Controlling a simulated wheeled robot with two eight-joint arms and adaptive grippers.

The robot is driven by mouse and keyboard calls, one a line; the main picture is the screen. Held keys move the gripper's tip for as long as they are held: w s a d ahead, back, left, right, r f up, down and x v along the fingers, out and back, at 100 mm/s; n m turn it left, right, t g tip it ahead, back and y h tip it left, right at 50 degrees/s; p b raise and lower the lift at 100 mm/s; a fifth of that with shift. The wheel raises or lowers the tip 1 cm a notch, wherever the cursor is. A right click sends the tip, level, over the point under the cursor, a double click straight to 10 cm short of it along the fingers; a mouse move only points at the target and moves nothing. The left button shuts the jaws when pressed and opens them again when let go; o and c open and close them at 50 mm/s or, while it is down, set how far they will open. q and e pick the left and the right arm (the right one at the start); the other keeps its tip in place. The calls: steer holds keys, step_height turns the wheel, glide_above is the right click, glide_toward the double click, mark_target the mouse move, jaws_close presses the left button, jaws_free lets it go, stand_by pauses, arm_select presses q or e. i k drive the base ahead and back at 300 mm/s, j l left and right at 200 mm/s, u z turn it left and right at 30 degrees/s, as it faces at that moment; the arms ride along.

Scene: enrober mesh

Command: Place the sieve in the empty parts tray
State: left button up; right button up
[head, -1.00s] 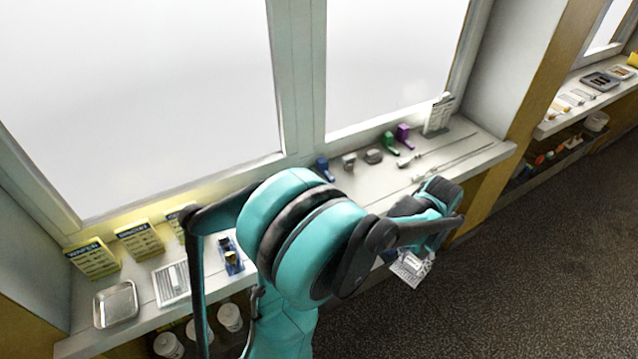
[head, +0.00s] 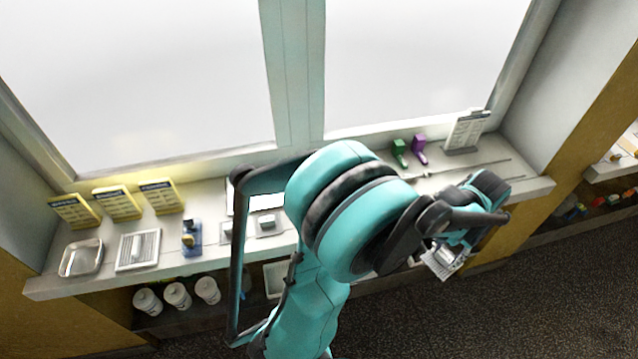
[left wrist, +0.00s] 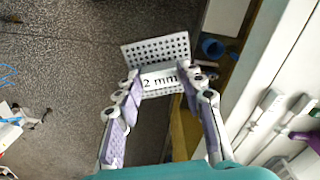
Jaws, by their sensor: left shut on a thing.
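The sieve is a small perforated plate with a "2 mm" label. It shows in the left wrist view (left wrist: 157,50) and in the head view (head: 437,266). My left gripper (head: 446,252) is shut on it and holds it in the air, out beyond the front edge of the ledge. In the left wrist view the two fingers (left wrist: 160,82) close on the label part. A shallow metal tray (head: 70,271) stands empty at the left end of the ledge, far from the gripper. My right gripper is out of view.
On the ledge (head: 215,246), a white slotted tray (head: 122,265) and a blue bottle-like item (head: 191,240) stand right of the metal tray. Yellow cards (head: 118,203) stand behind. White tubs (head: 178,295) sit below. My arm hides the ledge's middle.

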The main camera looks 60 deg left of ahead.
mark_target(267, 197)
steer(key=i+u, duration=0.1)
steer(key=u, duration=0.25)
steer(key=i+u, duration=0.15)
steer(key=u, duration=0.25)
steer(key=i+u, duration=0.1)
steer(key=u, duration=0.25)
